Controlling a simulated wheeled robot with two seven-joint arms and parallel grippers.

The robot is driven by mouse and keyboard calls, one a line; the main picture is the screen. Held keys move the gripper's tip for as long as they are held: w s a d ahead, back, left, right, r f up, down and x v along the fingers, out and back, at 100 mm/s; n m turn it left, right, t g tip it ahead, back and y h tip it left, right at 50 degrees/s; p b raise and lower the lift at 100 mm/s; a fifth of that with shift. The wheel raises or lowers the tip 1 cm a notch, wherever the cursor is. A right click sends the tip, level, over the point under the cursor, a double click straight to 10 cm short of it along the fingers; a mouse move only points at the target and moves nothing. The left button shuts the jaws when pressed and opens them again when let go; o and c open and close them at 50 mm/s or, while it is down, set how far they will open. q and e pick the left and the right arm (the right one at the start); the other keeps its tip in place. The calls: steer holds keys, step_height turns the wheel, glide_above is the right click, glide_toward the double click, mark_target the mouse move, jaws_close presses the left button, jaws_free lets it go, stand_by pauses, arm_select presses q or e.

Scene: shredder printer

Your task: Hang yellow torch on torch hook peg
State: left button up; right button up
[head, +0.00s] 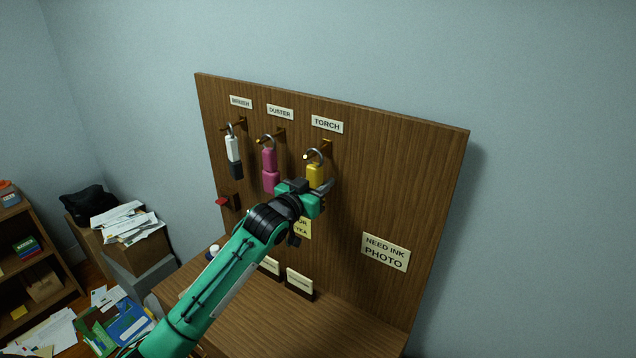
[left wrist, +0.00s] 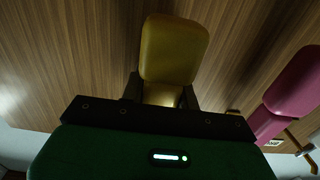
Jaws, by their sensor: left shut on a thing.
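The yellow torch (head: 316,174) is upright just below the TORCH label (head: 327,124), with a metal ring at its top. The ring is at the torch hook peg (head: 325,147); I cannot tell for sure whether it is around the peg. My left gripper (head: 316,190) is shut on the torch's lower part, which the fingers partly hide. In the left wrist view the torch (left wrist: 173,50) stands between the dark fingers (left wrist: 163,95), in front of the wooden board. My right gripper is not in view.
A pink duster (head: 270,168) hangs close to the left of the torch, and a white and dark brush (head: 233,155) hangs further left. The wooden board (head: 400,180) is clear to the right, above the NEED INK PHOTO sign (head: 385,252). A wooden desktop (head: 340,325) lies below.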

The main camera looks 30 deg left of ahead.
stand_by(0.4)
arm_select(q)
steer(key=o, duration=1.1)
steer(key=shift+s+f, duration=0.1)
